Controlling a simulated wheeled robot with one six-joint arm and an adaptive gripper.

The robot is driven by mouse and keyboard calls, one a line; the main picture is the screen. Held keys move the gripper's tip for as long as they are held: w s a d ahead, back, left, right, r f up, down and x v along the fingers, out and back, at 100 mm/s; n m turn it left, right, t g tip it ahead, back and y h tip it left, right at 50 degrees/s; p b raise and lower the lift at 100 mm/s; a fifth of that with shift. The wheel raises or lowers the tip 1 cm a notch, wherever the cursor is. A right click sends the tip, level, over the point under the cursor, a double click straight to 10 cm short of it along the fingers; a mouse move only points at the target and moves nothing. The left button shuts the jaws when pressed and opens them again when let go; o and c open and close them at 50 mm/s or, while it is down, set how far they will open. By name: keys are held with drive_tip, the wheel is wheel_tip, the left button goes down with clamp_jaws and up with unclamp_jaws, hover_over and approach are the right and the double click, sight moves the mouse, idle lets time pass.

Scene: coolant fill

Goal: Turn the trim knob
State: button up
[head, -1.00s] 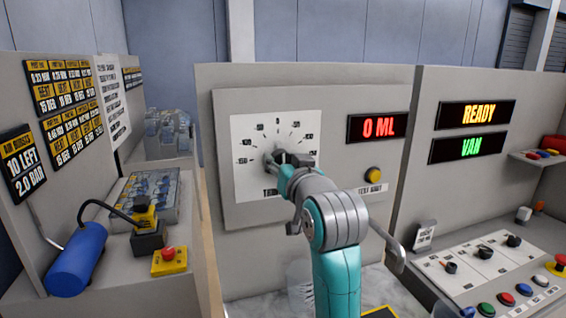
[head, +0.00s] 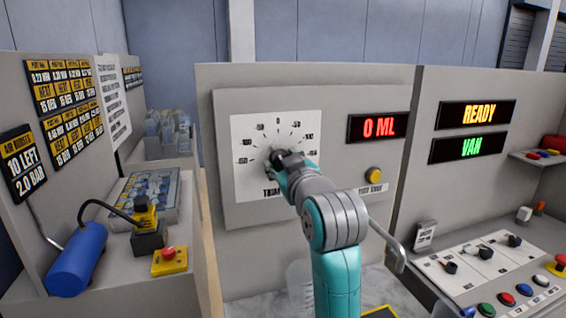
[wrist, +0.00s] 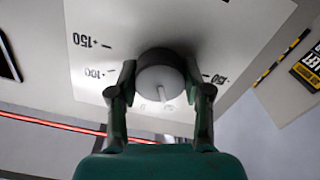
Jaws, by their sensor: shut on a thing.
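In the head view my gripper (head: 284,162) is against the dial and hides most of the knob.
A red display (head: 379,127) reads 0 ML, with a yellow button (head: 373,175) below it. Displays at right read READY (head: 475,114) and VAN (head: 470,147). A console (head: 490,268) with switches and coloured buttons lies at right.

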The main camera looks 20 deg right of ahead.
idle(0.3)
drive_tip(key=o, duration=1.2)
drive_tip(key=shift+c, duration=0.2)
drive_tip(key=s, duration=0.7)
drive_tip(key=shift+s, duration=0.25)
